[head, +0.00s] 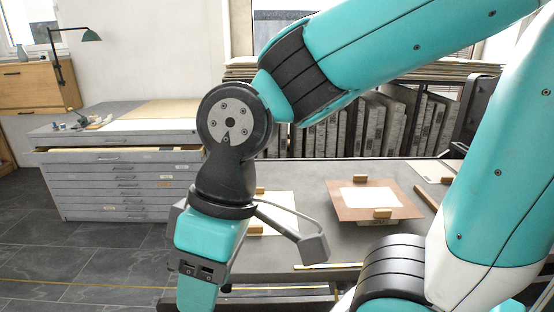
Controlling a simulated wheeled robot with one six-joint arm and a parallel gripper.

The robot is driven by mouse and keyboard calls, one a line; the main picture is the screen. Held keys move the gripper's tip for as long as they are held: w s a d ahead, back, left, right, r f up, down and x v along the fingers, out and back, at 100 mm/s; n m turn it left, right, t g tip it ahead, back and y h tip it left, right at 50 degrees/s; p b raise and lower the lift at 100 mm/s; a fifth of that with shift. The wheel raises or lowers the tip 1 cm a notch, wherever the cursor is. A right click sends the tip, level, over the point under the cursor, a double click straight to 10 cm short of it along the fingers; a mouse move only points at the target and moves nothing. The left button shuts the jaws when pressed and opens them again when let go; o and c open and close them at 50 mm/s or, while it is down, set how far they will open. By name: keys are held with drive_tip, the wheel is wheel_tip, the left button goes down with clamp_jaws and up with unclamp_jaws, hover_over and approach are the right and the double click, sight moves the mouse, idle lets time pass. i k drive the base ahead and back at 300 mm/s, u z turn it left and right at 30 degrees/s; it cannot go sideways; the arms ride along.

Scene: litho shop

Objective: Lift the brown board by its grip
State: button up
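The brown board (405,207) lies on the grey table right of centre in the head view, with a white sheet (370,197) on it. It has two small wooden grips, one at its far edge (361,178) and one at its near edge (382,212). My arm hangs down left of the board, its wrist over the left end of the table.
A cream board (283,215) with wooden grips lies left of the brown board, partly behind my wrist. Another board (429,168) lies at the right. A grey drawer cabinet (130,185) stands left. A rack of upright slabs (372,125) stands behind the table (318,200).

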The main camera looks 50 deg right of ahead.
sight(360, 199)
drive_tip(key=z, duration=4.55)
drive_tip(key=i, duration=1.15)
drive_tip(key=u, duration=2.95)
